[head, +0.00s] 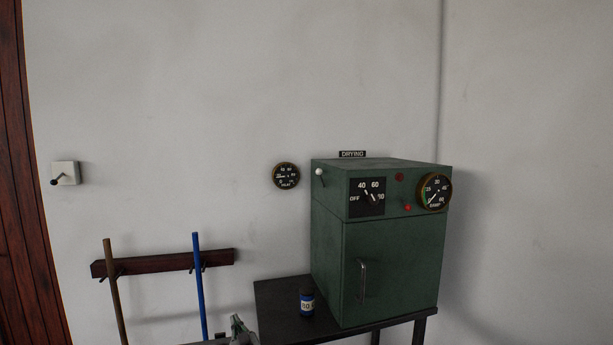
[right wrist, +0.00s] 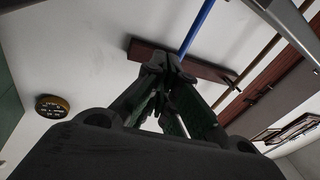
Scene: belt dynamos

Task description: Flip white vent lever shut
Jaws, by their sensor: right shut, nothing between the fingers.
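The white-knobbed vent lever (head: 320,174) is on the left side of the green drying cabinet (head: 388,265), near its top front edge. Its white knob is at the upper end. My right gripper (head: 237,322) shows at the bottom edge of the head view, left of the black table and well below the lever, apart from it. In the right wrist view its fingers (right wrist: 168,62) meet at the tips, shut and empty. The lever is not seen in the right wrist view. My left gripper is not in view.
The cabinet stands on a black table (head: 275,298) with a small blue-labelled bottle (head: 307,302). A round gauge (head: 286,176) hangs on the wall left of the cabinet. A wooden rack (head: 160,263) holds a blue pole (head: 199,290) and a brown pole (head: 115,295). A wall switch (head: 66,173) is far left.

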